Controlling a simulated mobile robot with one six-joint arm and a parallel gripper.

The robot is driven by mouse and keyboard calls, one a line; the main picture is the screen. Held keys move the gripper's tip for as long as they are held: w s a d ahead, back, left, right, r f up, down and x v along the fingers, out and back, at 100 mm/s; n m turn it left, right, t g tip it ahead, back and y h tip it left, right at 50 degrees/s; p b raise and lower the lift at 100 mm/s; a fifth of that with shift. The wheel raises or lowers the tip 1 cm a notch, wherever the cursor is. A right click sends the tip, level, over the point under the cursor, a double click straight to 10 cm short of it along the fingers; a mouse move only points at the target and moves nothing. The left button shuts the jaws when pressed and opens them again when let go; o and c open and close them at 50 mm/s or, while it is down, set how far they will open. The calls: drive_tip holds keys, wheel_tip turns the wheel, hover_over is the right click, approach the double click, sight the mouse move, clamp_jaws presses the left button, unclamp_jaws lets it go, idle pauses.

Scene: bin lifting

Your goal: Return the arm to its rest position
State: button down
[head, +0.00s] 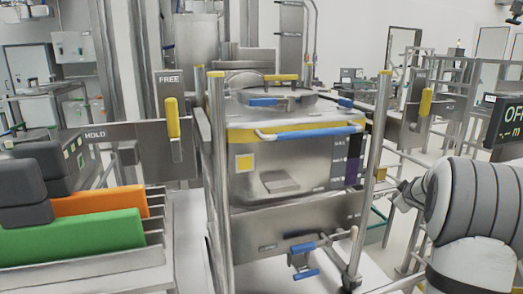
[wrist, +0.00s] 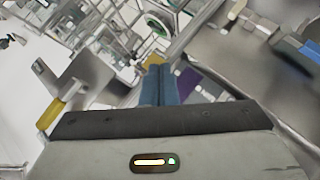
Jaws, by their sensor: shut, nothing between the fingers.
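My gripper (wrist: 158,68) shows in the wrist view with its two blue fingers side by side and touching, with nothing between them. In the head view my grey ribbed arm (head: 478,200) is at the right edge, to the right of the steel frame and apart from it. The steel bin (head: 285,190), with a yellow band and a blue front handle (head: 310,132), stands upright between the frame's posts. In the wrist view a blue bar (wrist: 300,48) shows at upper right, away from the fingers.
A yellow lever (head: 172,118) sits on the left panel, just below the word FREE; another yellow lever (head: 426,101) is at right. Orange (head: 100,202) and green (head: 75,238) panels stand in a rack at lower left. A frame post (head: 368,185) stands left of my arm.

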drive_tip(key=s+a+r+m+g, duration=0.3)
drive_tip(key=s+a+m, duration=0.1)
drive_tip(key=s+a, duration=1.05)
drive_tip(key=s+a+f+g+y, duration=0.2)
drive_tip(key=s+a+f, duration=0.1)
drive_tip(key=s+a, duration=0.6)
drive_tip(key=s+a+f+m+g+y, duration=0.1)
drive_tip(key=s+a+f+g+y, duration=0.2)
drive_tip(key=s+a, duration=0.6)
drive_tip(key=s+f, duration=0.1)
drive_tip(key=s, duration=0.4)
drive_tip(key=shift+a+f, duration=0.3)
drive_tip(key=shift+a, duration=0.05)
drive_tip(key=shift+d, duration=0.1)
